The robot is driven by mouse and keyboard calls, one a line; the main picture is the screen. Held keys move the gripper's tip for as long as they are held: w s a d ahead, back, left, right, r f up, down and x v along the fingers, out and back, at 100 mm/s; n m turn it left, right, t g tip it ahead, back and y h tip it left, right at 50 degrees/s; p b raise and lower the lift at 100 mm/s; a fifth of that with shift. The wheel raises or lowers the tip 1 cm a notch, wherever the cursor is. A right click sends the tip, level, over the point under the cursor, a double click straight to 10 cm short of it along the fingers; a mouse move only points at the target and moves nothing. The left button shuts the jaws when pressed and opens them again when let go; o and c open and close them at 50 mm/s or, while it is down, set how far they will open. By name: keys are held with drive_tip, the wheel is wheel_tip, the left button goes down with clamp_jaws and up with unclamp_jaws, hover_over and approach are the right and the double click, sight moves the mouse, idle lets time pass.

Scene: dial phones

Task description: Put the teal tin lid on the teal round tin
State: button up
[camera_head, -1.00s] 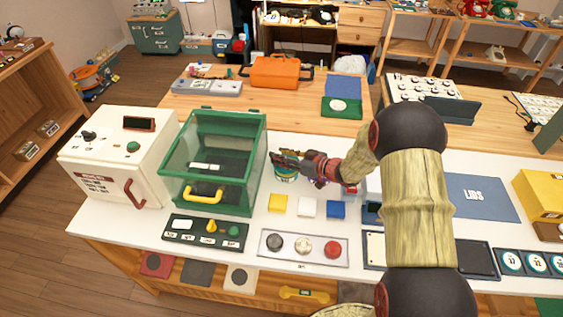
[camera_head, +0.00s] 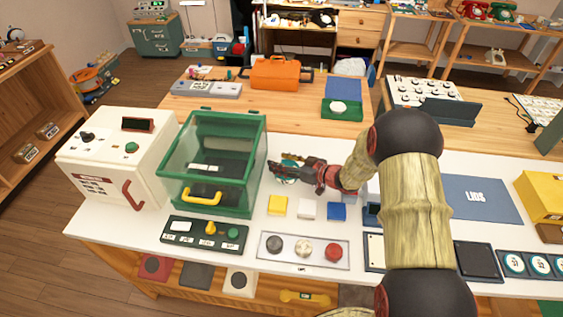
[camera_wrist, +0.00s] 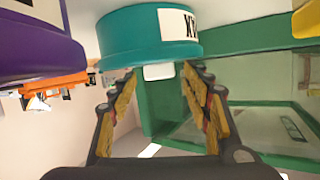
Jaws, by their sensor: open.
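The teal round tin (camera_head: 291,157) stands on the white table just right of the green glass-sided case, partly hidden by my gripper in the head view. In the wrist view the scene is upside down, and the teal tin (camera_wrist: 140,32) carries a white label with dark letters. A slightly wider teal band runs around its top end; I cannot tell whether this is the teal lid. My gripper (camera_head: 278,171) is open and empty. In the wrist view its two fingers (camera_wrist: 160,80) are spread just short of the tin's top end.
The green case (camera_head: 213,160) is close to the left of my gripper. A purple tin (camera_wrist: 40,55) is beside the teal one. Yellow, white and blue blocks (camera_head: 308,209) lie in front. The blue mat marked LIDS (camera_head: 480,207) is bare at the right.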

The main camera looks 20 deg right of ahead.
drive_tip(key=shift+r, duration=0.1)
drive_tip(key=shift+s+d+r, duration=0.15)
drive_tip(key=p+v, duration=0.3)
drive_tip(key=v, duration=0.8)
drive_tip(key=d+r+m+h, duration=0.1)
drive_tip(key=d+r+h, duration=0.15)
drive_tip(key=r, duration=0.35)
drive_tip(key=w+d+r+m+h, duration=0.1)
drive_tip(key=d+r+h, duration=0.1)
drive_tip(key=r+h, duration=0.3)
drive_tip(key=d+r+m+h, duration=0.1)
drive_tip(key=d+r+h, duration=0.1)
drive_tip(key=r, duration=0.5)
drive_tip(key=s+a+r+m+g+h, duration=0.25)
drive_tip(key=s+r, duration=0.35)
drive_tip(key=s, duration=0.6)
drive_tip(key=s+a+g+y, duration=0.1)
drive_tip(key=s+a, duration=0.2)
drive_tip(key=s, duration=0.3)
drive_tip(key=s+a+g+y, duration=0.1)
drive_tip(key=s+a, duration=0.3)
drive_tip(key=s, duration=0.3)
drive_tip(key=s+a+m+g+y, duration=0.1)
drive_tip(key=s+a, duration=0.2)
drive_tip(key=s, duration=0.3)
drive_tip(key=shift+s+a+f, duration=0.2)
drive_tip(key=shift+s+f, duration=0.05)
drive_tip(key=shift+s, duration=0.05)
